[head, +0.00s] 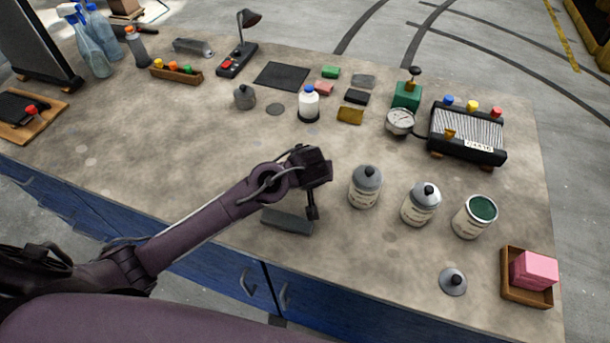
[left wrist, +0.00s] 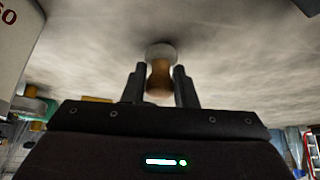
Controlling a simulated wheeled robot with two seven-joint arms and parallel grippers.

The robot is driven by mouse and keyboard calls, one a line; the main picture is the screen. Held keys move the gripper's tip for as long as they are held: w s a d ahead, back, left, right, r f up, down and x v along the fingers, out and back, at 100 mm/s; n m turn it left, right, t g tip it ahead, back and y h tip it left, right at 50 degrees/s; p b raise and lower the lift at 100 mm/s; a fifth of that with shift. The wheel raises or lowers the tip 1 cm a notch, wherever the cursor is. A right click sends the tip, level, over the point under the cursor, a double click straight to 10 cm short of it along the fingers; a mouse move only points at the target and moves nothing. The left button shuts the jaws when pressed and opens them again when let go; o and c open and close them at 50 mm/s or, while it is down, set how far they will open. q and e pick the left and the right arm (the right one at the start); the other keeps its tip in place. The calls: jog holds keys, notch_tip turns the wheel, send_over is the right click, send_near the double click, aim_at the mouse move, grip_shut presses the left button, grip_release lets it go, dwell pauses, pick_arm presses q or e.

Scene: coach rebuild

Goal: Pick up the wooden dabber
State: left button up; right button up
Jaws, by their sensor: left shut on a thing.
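In the left wrist view the wooden dabber (left wrist: 159,77) has a brown wooden handle and a pale round head (left wrist: 161,51). The handle sits between the two fingers of my left gripper (left wrist: 160,86), which is shut on it. The pale head points toward the bench top; I cannot tell whether it touches it. In the head view my left gripper (head: 312,212) points down, low over the front middle of the bench, and the dabber is mostly hidden there. My right gripper is in neither view.
A loose lid (head: 453,281) and a wooden tray (head: 510,293) with a pink block lie front right. The left-centre bench is clear.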

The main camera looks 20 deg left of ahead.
pick_arm(q)
notch_tip(320, 180, up, 19)
jog(key=b, duration=0.2)
jog(key=shift+r, duration=0.2)
jog(key=o, duration=0.3)
jog(key=shift+c, duration=1.1)
jog(key=shift+f, duration=0.1)
